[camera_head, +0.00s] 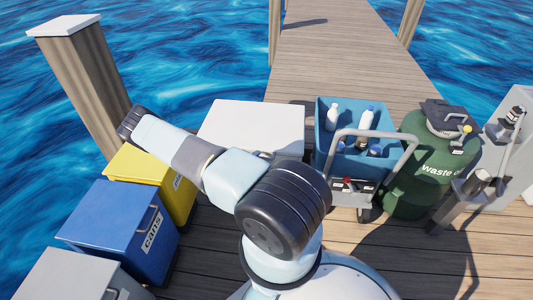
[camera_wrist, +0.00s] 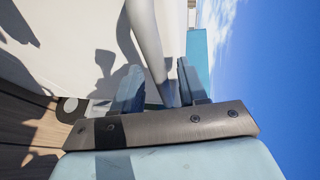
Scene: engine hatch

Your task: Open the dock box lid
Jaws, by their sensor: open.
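The white dock box (camera_head: 252,125) stands on the dock behind my arm, and its flat top looks shut in the head view. In the wrist view a large pale face (camera_wrist: 60,45), seemingly the dock box, fills the left, with shadows on it. A pale curved bar (camera_wrist: 148,45), which looks like a handle, runs down in front of it towards my gripper (camera_wrist: 158,85). My gripper is open, with the bar's lower end showing between its two fingers. I cannot tell whether they touch it. The gripper is not visible in the head view.
A blue cart (camera_head: 325,140) with bottles and a grey handle stands right of the dock box, beside a green waste drum (camera_head: 410,180). Yellow (camera_head: 140,170), blue (camera_head: 110,235) and grey (camera_head: 75,280) bins line the left, near a wooden post (camera_head: 85,85). Water borders the dock.

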